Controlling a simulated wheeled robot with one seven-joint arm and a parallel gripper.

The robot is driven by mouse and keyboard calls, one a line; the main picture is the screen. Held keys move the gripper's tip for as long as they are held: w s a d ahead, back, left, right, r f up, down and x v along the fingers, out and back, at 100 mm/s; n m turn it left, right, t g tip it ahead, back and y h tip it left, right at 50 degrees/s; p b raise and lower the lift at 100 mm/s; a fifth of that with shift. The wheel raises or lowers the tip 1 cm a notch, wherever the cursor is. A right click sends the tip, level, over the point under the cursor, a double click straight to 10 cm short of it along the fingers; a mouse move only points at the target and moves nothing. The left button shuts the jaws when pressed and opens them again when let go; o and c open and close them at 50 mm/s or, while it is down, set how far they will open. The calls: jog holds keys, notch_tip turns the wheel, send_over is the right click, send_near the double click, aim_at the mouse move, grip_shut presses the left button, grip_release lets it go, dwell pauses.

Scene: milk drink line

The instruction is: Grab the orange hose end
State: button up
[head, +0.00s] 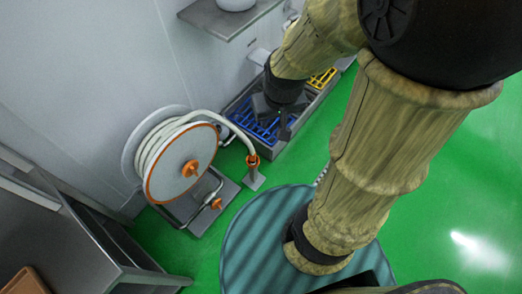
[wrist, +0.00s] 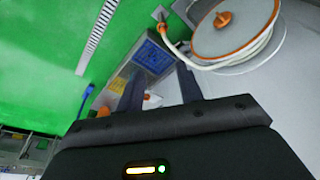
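The orange hose end (head: 252,160) sits on a small grey stand to the right of the hose reel, with the white hose (head: 226,127) arching down to it. In the wrist view the orange hose end (wrist: 164,27) is small, near the top edge, beyond my fingers. My gripper (head: 270,120) is up and to the right of the hose end in the head view, in front of the grey trough. In the wrist view my gripper (wrist: 160,88) has its two dark fingers spread apart with nothing held between them.
The hose reel (head: 178,178) stands on a grey base by the wall. The trough (head: 300,128) holds a blue rack (head: 243,118) and a yellow rack (head: 322,78). A steel table (head: 65,245) is at lower left. Green floor (head: 450,190) is clear at right.

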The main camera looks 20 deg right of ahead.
jog(key=shift+w+a, duration=0.15)
jog(key=shift+w, duration=0.15)
jog(key=shift+o, duration=1.3)
jog(key=shift+s, duration=0.25)
jog(key=shift+o, duration=1.2)
jog(key=shift+f+b, duration=0.3)
jog(key=shift+f, duration=0.05)
jog(key=w+d+f+n+t+y+b, duration=0.15)
jog(key=w+f+b, duration=0.25)
jog(key=f+b, duration=0.6)
jog(key=w+d+f+n+t+b, duration=0.1)
jog(key=w+d+f+n+b, duration=0.3)
jog(key=f, duration=1)
jog(key=w+d+f+t+b, duration=0.1)
jog(key=w+f+b, duration=0.4)
jog(key=f+b, duration=0.55)
notch_tip(320, 180, down, 37)
jog(key=m+t+y+b, duration=0.1)
jog(key=t+y+b, duration=0.4)
jog(key=b, duration=2)
jog(key=t, duration=0.5)
jog(key=shift+s+d+t, duration=0.15)
jog(key=shift+s+t, duration=0.05)
jog(key=shift+t, duration=0.15)
